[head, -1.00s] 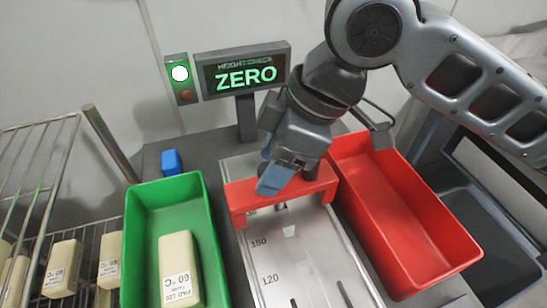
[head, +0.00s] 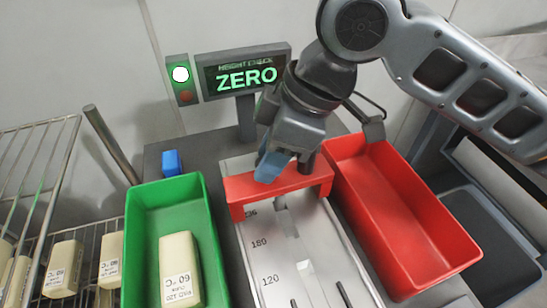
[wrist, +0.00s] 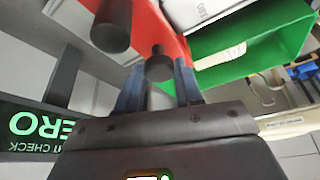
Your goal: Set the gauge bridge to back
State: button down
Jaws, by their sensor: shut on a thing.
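The gauge bridge (head: 290,182) is a red bar spanning the pale, marked gauge plate (head: 286,245), past the 180 mark near the plate's far end. It shows as a red strip in the wrist view (wrist: 178,48). My gripper (head: 269,168) is over the bridge's top, left of its middle, with blue fingers pointing down. In the wrist view my gripper (wrist: 158,88) is closed around a dark knob (wrist: 158,66) on the bridge. A second dark post (wrist: 111,26) stands beside it. The fingers hide the held knob in the head view.
A green bin (head: 138,235) holding a cream block (head: 180,270) stands left of the gauge, a red bin (head: 400,215) right. Behind, a display (head: 243,75) reads ZERO beside a lit green lamp (head: 180,74). A blue block (head: 171,161) lies behind the green bin.

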jog(key=w+a, duration=0.2)
jog(key=w, duration=0.5)
jog(key=shift+p, duration=0.45)
jog(key=shift+w+r, duration=0.1)
jog(key=shift+w, duration=0.05)
jog(key=c, duration=0.8)
grip_release()
jog(key=shift+v, duration=3.85)
